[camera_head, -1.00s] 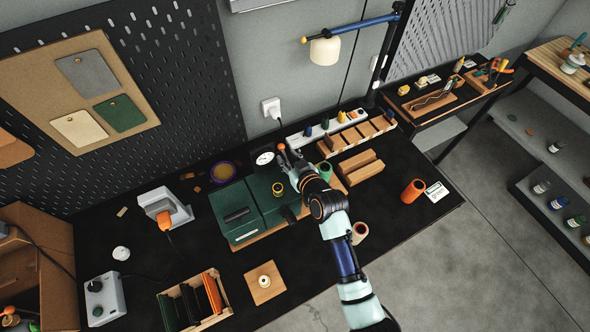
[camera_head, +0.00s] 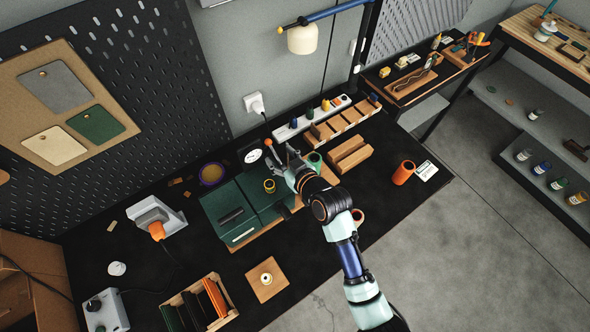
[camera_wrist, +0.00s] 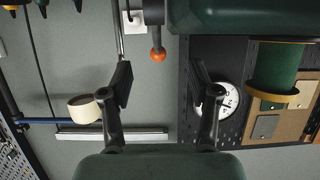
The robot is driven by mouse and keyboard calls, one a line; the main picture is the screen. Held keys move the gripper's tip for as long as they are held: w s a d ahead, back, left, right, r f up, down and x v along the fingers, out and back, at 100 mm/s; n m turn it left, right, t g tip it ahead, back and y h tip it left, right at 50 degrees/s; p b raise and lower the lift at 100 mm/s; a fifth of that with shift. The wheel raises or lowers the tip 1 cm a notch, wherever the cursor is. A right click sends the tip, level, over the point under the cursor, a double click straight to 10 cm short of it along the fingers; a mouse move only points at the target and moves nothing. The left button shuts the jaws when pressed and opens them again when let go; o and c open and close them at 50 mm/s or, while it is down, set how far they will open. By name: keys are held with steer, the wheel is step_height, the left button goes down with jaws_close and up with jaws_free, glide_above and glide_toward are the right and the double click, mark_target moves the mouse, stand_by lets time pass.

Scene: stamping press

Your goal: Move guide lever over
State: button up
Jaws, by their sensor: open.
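The guide lever shows in the wrist view as a dark rod with an orange ball knob (camera_wrist: 157,53), hanging in the picture from the edge of the green press (camera_wrist: 240,18). In the head view its orange knob (camera_head: 268,142) is a small spot at the back of the green press (camera_head: 233,212). My gripper (camera_wrist: 160,72) is open and empty. Its two dark fingers stand on either side of the knob's line in the wrist view, with clear gaps to both. In the head view my gripper (camera_head: 281,156) is just right of the knob, above the press's back end; contact cannot be told.
A round white dial (camera_head: 253,156) stands left of the lever. A yellow-rimmed green cylinder (camera_head: 269,186) sits on the press close to my gripper. Wooden blocks (camera_head: 350,154) and a green roll (camera_head: 314,161) lie to the right. The bench front is partly clear.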

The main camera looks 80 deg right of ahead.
mark_target(275, 154)
steer(key=v, duration=0.8)
steer(key=shift+s+f, duration=0.3)
steer(key=shift+f, duration=0.05)
steer(key=shift+w+d+r+p, duration=0.1)
steer(key=shift+w+r+p, duration=0.1)
steer(key=shift+p, duration=0.35)
steer(key=shift+c, duration=1.4)
steer(key=w+d+p, duration=0.1)
steer(key=p, duration=0.1)
steer(key=w+d+r+p, duration=0.1)
steer(key=w+p, duration=0.1)
steer(key=p, duration=0.1)
steer(key=shift+d+p, duration=0.3)
steer(key=shift+p, duration=0.05)
steer(key=shift+c, duration=1.2)
steer(key=w+d+f+b, duration=0.1)
steer(key=w+d+f, duration=0.1)
steer(key=f, duration=0.1)
steer(key=w+d+f+b, duration=0.1)
steer(key=w+d+f, duration=0.2)
steer(key=shift+w, duration=0.3)
steer(key=shift+s+a+f, duration=0.15)
steer(key=shift+s+a, duration=0.1)
steer(key=shift+c, duration=0.4)
steer(key=shift+w, duration=0.1)
steer(key=c, duration=0.3)
steer(key=o, duration=0.9)
steer(key=shift+f, duration=0.15)
